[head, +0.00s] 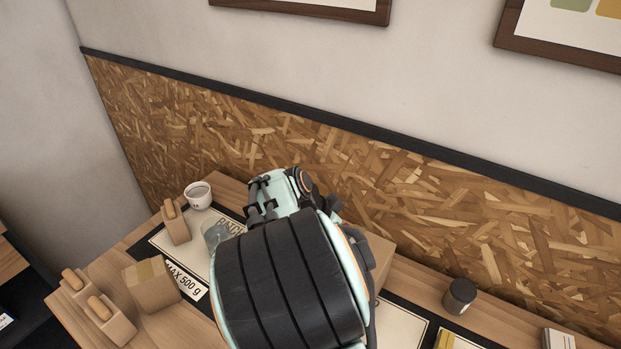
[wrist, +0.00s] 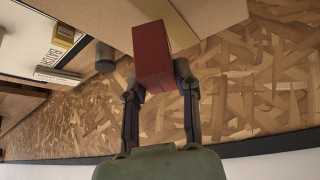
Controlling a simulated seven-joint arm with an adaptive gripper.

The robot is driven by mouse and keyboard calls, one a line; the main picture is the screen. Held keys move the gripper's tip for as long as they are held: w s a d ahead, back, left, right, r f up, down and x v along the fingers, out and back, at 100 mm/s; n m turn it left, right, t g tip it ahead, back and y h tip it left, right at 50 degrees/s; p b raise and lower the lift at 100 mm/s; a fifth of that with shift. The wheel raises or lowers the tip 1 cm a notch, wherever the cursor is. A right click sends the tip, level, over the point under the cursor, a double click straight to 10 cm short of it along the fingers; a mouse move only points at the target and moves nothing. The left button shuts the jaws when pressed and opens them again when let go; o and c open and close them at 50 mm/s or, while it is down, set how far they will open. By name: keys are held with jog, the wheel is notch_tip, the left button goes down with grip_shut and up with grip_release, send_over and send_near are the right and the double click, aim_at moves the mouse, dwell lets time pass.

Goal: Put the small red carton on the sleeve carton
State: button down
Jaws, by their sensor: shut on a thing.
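The small red carton (wrist: 152,48) shows in the wrist view between the two fingers of my gripper (wrist: 158,84), which is shut on it. A tan cardboard box, which looks like the sleeve carton (wrist: 215,14), lies just beyond the red carton at the top of the wrist view. The red carton overlaps its edge in the picture; I cannot tell whether they touch. In the head view only a side part of the sleeve carton (head: 382,258) shows behind my arm. My arm hides the gripper and the red carton there.
A white cup (head: 198,195), wooden-handled blocks (head: 176,226) and a kraft package (head: 151,286) stand to the left on the table. A dark jar (head: 460,295) stands right of the sleeve carton. A chipboard wall panel (head: 450,210) closes the back.

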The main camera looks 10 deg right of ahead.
jog(key=shift+w+d+f, duration=0.1)
jog(key=shift+w+f, duration=0.35)
jog(key=shift+f, duration=1.55)
jog(key=shift+f, duration=0.2)
jog(key=c, duration=0.8)
grip_release()
